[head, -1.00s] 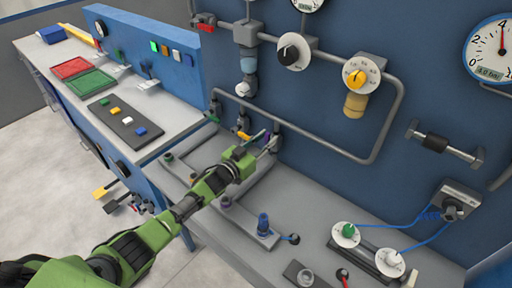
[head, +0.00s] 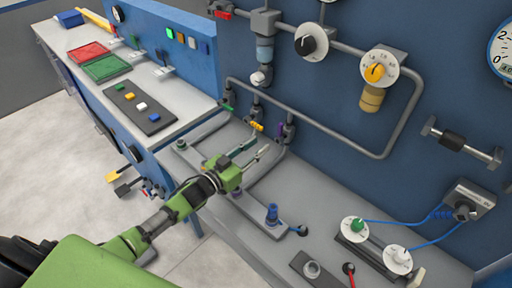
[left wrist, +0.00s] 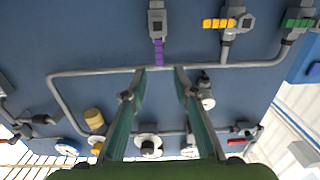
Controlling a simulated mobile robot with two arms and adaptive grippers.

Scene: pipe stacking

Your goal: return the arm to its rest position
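My left gripper (head: 257,151) is in the middle of the head view, above the grey bench and in front of the pipe wall. Its two fingers are apart with nothing between them. In the left wrist view the fingers (left wrist: 160,76) point at the wall, with a clear gap. The purple-handled valve (head: 281,131) is just beyond the fingertips, apart from them in the head view; it also shows in the left wrist view (left wrist: 158,50). The yellow-handled valve (head: 256,127) and green-handled valve (head: 228,107) are to its left. My right gripper is not in view.
A blue peg (head: 272,213) stands on the bench (head: 325,205) to the right of my left gripper. Green and white dials (head: 354,229) with blue cables sit further right. A side counter (head: 75,55) holds red and green trays (head: 105,67). Floor is open at left.

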